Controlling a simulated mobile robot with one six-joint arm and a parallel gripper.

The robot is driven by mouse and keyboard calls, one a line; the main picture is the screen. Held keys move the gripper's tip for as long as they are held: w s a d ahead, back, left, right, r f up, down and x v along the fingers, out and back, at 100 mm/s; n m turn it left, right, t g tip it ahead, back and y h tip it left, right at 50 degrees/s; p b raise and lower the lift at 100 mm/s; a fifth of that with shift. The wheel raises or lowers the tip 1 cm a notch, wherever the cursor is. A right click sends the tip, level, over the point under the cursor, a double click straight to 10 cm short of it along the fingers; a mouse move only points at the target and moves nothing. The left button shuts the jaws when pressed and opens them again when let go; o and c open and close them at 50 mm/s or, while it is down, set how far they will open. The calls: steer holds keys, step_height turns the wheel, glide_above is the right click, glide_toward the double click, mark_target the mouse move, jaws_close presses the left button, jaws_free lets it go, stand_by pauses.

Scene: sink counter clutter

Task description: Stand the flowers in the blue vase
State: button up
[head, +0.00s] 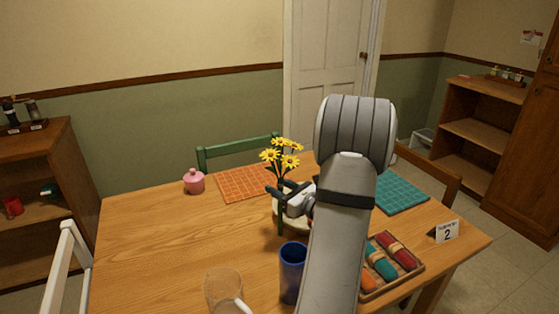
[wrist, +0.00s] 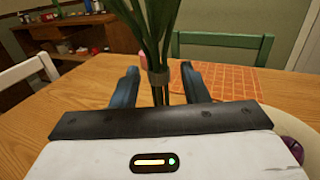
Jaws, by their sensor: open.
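The flowers (head: 284,158) are a yellow bunch that stands upright above the table. In the wrist view their green stems (wrist: 160,25), with a band round them, rise between my gripper's two fingers. My gripper (wrist: 160,88) is open around the stems, with a gap on both sides. In the head view my gripper (head: 279,201) is at the stems, and the lower stems are partly hidden by it. The blue vase (head: 291,268) stands upright nearer the front of the table, just left of my arm, which hides part of it. It is not in the wrist view.
A tray (head: 420,267) of rolled napkins lies to the right, near a number card (head: 446,232). A pale plate (head: 284,224) is partly hidden under my gripper. A pink jar (head: 194,182) stands at back left. The left tabletop is clear.

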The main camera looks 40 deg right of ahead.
steer(key=shift+c, duration=0.3)
jaws_close()
